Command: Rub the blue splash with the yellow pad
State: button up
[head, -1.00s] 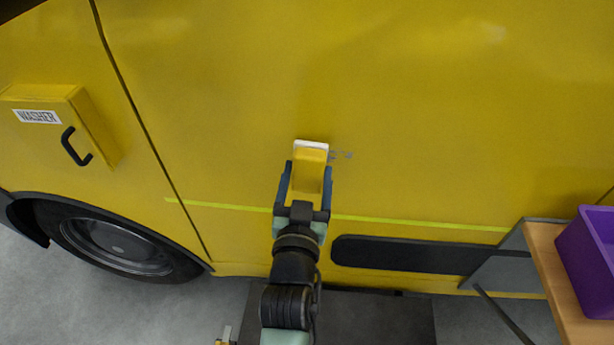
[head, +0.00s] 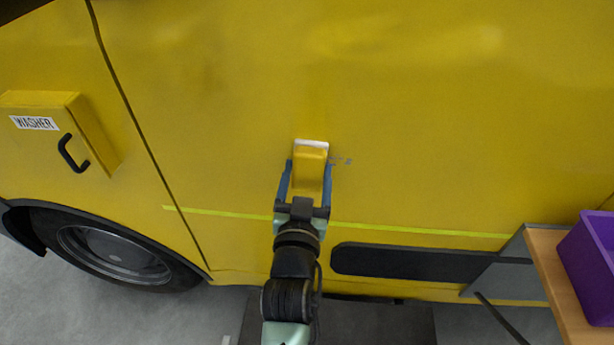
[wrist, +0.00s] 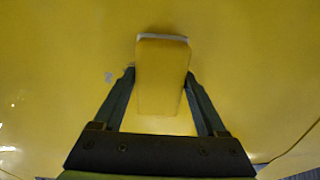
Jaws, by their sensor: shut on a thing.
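My gripper (head: 309,168) is shut on the yellow pad (head: 311,176), a block with a white strip along its far edge. The pad's white edge is at the yellow vehicle panel (head: 420,120) and looks to be touching it. What remains visible of the splash (head: 341,160) is a few small blue-grey specks just right of the pad. In the wrist view the pad (wrist: 162,80) sits between the two fingers, and a small greyish speck of the splash (wrist: 108,77) shows to its left. Any part behind the pad is hidden.
A washer box (head: 60,130) with a black handle is at the left, above a wheel (head: 110,255). A yellow-green line (head: 420,230) runs below the pad, above a dark slot (head: 410,262). A purple bin (head: 590,265) stands on a wooden table (head: 550,275) at the right.

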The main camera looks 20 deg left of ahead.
aim_at(353, 164)
jog(key=shift+d+r+p, duration=0.1)
jog(key=shift+r+p, duration=0.05)
jog(key=shift+p, duration=0.25)
jog(key=shift+d+p, duration=0.1)
jog(key=shift+p, duration=0.4)
jog(key=p, duration=0.1)
jog(key=d+p, duration=0.1)
jog(key=p, duration=0.1)
jog(key=shift+w+d, duration=0.2)
jog(key=shift+d, duration=0.1)
jog(key=shift+w+d+f+b, duration=0.1)
jog(key=shift+d+f+b, duration=0.25)
jog(key=shift+b, duration=0.3)
jog(key=shift+w+d+r+b, duration=0.2)
jog(key=shift+d+b, duration=0.25)
jog(key=shift+d, duration=0.2)
jog(key=shift+w+d+f+b, duration=0.2)
jog(key=shift+d+b, duration=0.25)
jog(key=shift+b, duration=0.65)
jog(key=d+b, duration=0.2)
jog(key=b, duration=0.1)
jog(key=shift+w, duration=0.3)
jog(key=shift+d+r+b, duration=0.2)
jog(key=shift+d+b, duration=0.25)
jog(key=shift+b, duration=0.1)
